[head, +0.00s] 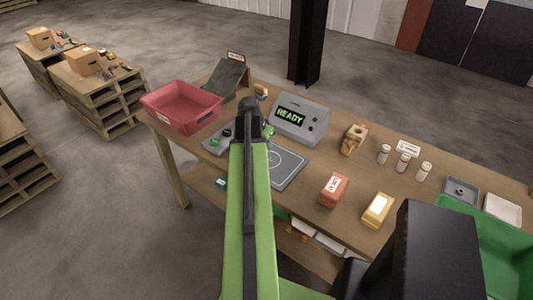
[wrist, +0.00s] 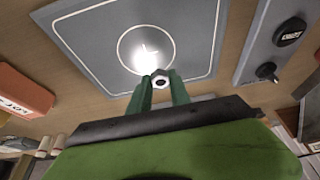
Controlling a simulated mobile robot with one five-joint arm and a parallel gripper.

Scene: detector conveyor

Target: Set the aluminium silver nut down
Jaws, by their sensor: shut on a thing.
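The silver nut (wrist: 161,79), a small hexagonal piece with a dark hole, is held between the green fingertips of my gripper (wrist: 160,85) in the wrist view. My gripper is shut on it. Beyond the nut lies the grey detector plate (wrist: 95,45) with a white outline and a circle; the nut appears near the circle's lower edge. I cannot tell the gap between nut and plate. In the head view the plate (head: 285,177) is partly hidden by my arm, and the nut is hidden. The grey detector box (head: 298,121) behind it reads READY.
A red bin (head: 182,107) stands at the table's left end, a green bin (head: 500,240) at the right. A red box (head: 334,189) and a yellow box (head: 377,210) stand right of the plate. A control panel with black knobs (wrist: 290,30) flanks the plate.

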